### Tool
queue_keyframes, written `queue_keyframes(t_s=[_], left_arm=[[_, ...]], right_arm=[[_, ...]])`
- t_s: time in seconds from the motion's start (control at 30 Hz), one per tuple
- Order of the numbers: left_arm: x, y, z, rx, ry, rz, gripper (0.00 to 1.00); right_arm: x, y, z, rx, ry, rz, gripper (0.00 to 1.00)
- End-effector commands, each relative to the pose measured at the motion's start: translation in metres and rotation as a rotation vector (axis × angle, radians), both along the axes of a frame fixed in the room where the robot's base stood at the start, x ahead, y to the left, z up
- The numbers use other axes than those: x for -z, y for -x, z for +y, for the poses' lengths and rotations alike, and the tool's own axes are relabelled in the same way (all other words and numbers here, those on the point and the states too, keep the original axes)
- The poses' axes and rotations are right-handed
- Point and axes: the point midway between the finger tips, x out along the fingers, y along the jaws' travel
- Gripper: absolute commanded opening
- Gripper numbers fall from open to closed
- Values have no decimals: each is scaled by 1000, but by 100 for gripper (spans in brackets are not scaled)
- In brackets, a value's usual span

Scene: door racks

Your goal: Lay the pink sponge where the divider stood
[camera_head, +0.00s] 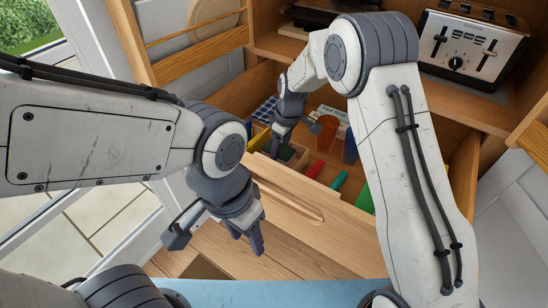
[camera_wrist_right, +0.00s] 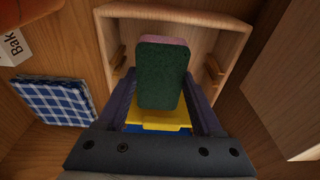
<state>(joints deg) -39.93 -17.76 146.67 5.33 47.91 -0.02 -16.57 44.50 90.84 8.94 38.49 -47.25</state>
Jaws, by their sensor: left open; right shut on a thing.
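The pink sponge (camera_wrist_right: 163,75) has a dark green face and a pink edge at its top. My right gripper (camera_head: 276,144) is shut on it, inside the open drawer (camera_head: 285,195). In the right wrist view the sponge stands between the two fingers (camera_wrist_right: 160,98), over a wooden compartment with small slotted strips on its left wall (camera_wrist_right: 118,62) and right wall (camera_wrist_right: 212,68). No divider shows between these strips. Whether the sponge touches the compartment floor cannot be told. My left gripper (camera_head: 252,238) is open and empty, in front of the drawer.
A yellow and blue thing (camera_wrist_right: 160,122) lies below the sponge. A blue checked cloth (camera_wrist_right: 55,100) is to the left. The drawer also holds an orange cup (camera_head: 327,133), a red item (camera_head: 315,169) and a teal item (camera_head: 340,180). A toaster (camera_head: 470,45) stands on the shelf above.

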Motion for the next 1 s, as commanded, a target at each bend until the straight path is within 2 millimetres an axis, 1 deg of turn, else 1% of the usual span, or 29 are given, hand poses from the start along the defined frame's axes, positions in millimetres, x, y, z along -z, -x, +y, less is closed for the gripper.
queue_keyframes(t_s=[0.03,0.17,0.27,0.5,0.57,0.77,0.9,0.93,0.97,1.0], left_arm=[[-1,0,0,0,0,0,50],[-1,0,0,0,0,0,50],[-1,0,0,0,0,0,50],[-2,0,0,0,0,0,50],[-2,0,0,0,0,0,50],[-1,0,0,0,0,0,50],[2,0,0,0,0,0,50],[0,0,0,0,0,0,50],[0,0,0,0,0,0,50],[0,0,0,0,0,0,50]], right_arm=[[5,-3,8,-2,0,1,17],[10,-6,16,0,0,0,17],[16,-6,17,1,-1,1,17],[49,-6,16,3,0,2,17],[51,-6,16,3,-1,0,17],[51,-6,16,3,-1,-1,17],[55,-6,16,3,-1,0,17],[54,-6,16,3,-1,-1,79],[54,-6,16,3,-1,-1,91],[54,-6,16,3,-1,-1,98]])
